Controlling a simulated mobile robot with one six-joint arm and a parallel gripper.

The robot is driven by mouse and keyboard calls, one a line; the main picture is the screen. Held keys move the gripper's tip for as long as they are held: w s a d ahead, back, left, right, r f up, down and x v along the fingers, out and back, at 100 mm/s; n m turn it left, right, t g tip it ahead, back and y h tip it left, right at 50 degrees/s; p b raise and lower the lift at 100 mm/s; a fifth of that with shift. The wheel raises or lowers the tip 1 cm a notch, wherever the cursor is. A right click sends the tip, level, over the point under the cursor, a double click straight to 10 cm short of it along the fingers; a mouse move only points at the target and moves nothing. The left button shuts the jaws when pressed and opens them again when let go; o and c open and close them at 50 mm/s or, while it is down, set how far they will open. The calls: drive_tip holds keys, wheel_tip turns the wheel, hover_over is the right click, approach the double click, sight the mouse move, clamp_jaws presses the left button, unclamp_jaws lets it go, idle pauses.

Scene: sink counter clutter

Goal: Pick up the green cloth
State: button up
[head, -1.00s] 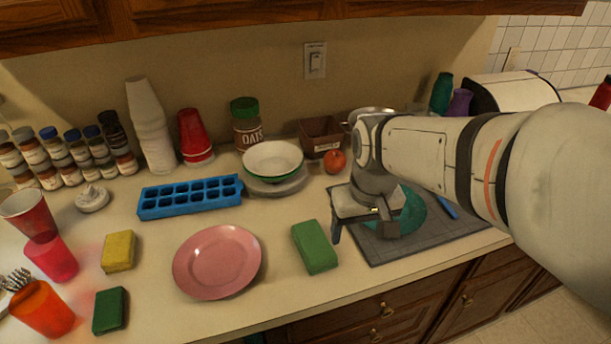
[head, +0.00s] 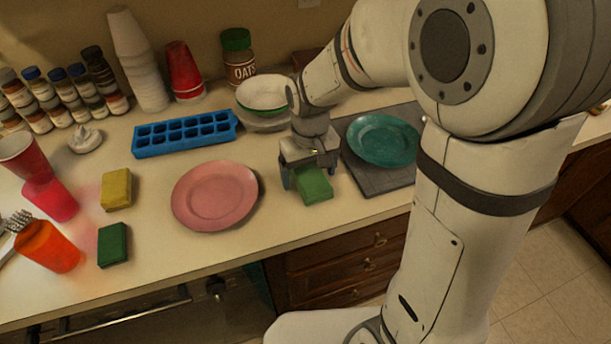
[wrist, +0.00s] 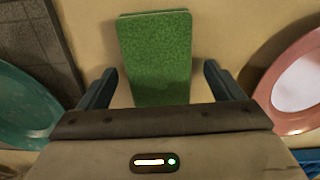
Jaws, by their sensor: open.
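A bright green block-shaped cloth (head: 314,187) lies on the counter between the pink plate and the grey mat in the head view. In the wrist view the green cloth (wrist: 156,52) lies between my two open fingers, with a gap on each side. My gripper (head: 303,181) is open and empty, pointing down over the far end of the cloth; it also shows in the wrist view (wrist: 160,82). My gripper body hides part of the cloth. A darker green block (head: 113,245) lies at the left front of the counter.
The pink plate (head: 214,195) is left of my gripper. A teal plate (head: 383,138) sits on the grey mat (head: 372,179) to its right. A blue ice tray (head: 186,136) and a white bowl (head: 264,91) are behind. The counter's front edge is close.

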sight(309, 173)
drive_tip(key=shift+f, duration=0.25)
drive_tip(key=shift+c, duration=0.5)
drive_tip(key=c, duration=1)
drive_tip(key=shift+o, duration=0.2)
wheel_tip(309, 173, up, 10)
drive_tip(key=shift+r, duration=0.1)
